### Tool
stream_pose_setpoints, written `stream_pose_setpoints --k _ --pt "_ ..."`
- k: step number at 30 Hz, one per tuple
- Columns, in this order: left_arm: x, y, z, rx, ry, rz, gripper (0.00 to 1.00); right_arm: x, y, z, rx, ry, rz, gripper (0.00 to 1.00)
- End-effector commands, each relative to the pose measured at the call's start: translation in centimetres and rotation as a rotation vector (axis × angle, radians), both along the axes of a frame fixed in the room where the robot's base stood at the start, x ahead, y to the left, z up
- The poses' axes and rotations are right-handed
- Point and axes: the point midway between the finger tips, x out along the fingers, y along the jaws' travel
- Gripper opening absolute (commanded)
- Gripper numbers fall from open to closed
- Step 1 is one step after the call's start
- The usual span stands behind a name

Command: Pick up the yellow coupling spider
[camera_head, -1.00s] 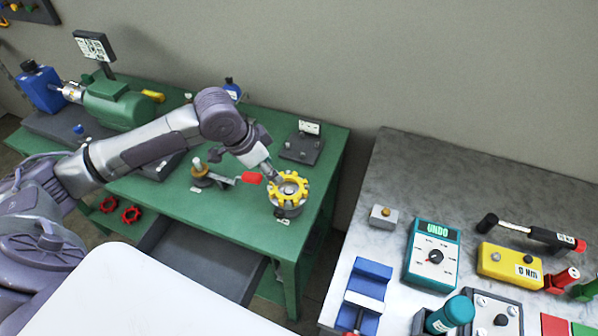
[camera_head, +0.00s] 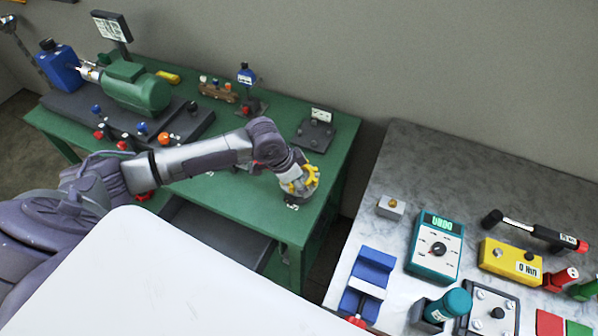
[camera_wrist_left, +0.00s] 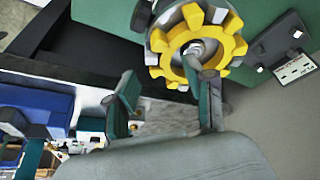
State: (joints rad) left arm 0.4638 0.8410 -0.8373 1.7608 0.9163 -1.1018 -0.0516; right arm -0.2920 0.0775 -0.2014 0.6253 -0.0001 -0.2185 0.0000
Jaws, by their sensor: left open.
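The yellow coupling spider (camera_head: 309,176) is a toothed ring resting on a round metal stand on the green table (camera_head: 232,208). In the head view my left gripper (camera_head: 296,180) is right at it and hides most of it. In the left wrist view the spider (camera_wrist_left: 231,46) shows at the top, around a metal post. There my left gripper (camera_wrist_left: 168,92) has its two fingers spread apart with nothing between them. The right fingertip overlaps the ring's lower part in the picture; I cannot tell whether it touches. My right gripper is not in view.
A green motor (camera_head: 138,88) and a blue container (camera_head: 57,66) stand at the table's far left. A dark plate with a label (camera_head: 314,134) lies behind the spider. A marble-topped table (camera_head: 408,168) with a teal meter (camera_head: 436,247) and tools stands at right.

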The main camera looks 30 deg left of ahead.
Motion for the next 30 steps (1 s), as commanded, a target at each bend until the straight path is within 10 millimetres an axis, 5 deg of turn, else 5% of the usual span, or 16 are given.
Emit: stream_pose_setpoints --k 11,21,30 --pt "0.47 -0.47 -1.41 -0.001 -0.002 -0.002 0.54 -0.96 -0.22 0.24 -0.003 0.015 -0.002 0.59" --pt "0.47 -0.46 -1.36 0.000 -0.003 -0.001 0.00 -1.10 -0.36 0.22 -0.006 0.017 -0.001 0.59" --pt "0.51 -0.47 -1.29 -0.001 -0.004 -0.001 0.00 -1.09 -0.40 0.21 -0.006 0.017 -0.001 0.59"
